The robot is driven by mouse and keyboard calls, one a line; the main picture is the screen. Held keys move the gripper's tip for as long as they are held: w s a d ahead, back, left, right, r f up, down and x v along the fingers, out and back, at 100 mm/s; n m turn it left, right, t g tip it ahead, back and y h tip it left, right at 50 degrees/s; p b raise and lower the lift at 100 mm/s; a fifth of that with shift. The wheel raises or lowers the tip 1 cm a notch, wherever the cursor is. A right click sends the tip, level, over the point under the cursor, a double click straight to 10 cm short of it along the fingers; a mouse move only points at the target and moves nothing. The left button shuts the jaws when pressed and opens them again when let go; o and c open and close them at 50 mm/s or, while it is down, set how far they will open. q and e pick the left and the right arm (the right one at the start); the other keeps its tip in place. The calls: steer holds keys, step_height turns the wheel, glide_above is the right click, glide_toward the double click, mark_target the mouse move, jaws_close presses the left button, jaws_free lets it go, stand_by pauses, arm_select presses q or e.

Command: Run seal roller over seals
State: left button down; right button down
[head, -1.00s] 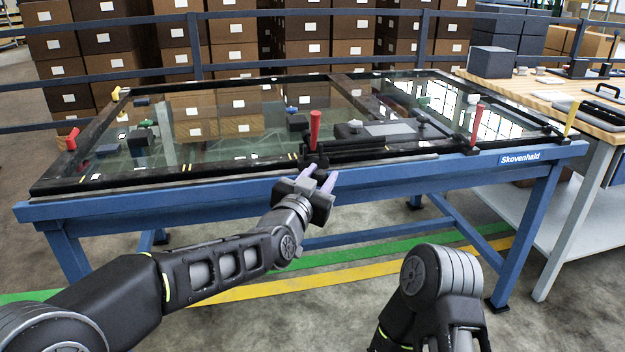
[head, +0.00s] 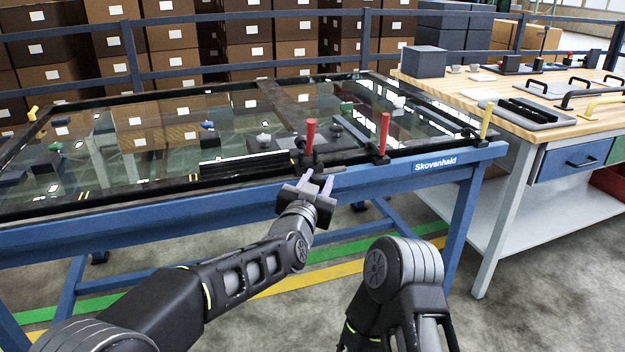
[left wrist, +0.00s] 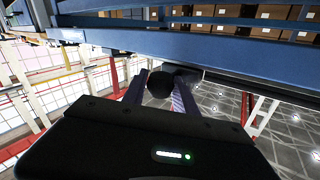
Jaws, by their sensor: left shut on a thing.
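The blue table (head: 150,225) carries a large glass pane in a black frame. Black seal strips (head: 245,166) lie along its near edge. In the left wrist view, the fingers (left wrist: 160,92) are closed around a dark round part, apparently the roller's grip. Contact between roller and seals is too small to tell. My right gripper is out of view.
A second red upright handle (head: 384,134) and a yellow one (head: 486,122) stand further right along the near edge. A wooden-topped bench (head: 545,115) with trays and handles stands at right. Blue rails and stacked boxes are behind. Floor in front is clear.

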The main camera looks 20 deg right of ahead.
arm_select(q)
steer(key=shift+f, duration=0.1)
steer(key=c, duration=1)
jaws_free()
steer(key=shift+a, duration=0.1)
steer(key=v, duration=0.7)
steer(key=shift+s+a, duration=0.15)
steer(key=shift+s, duration=0.2)
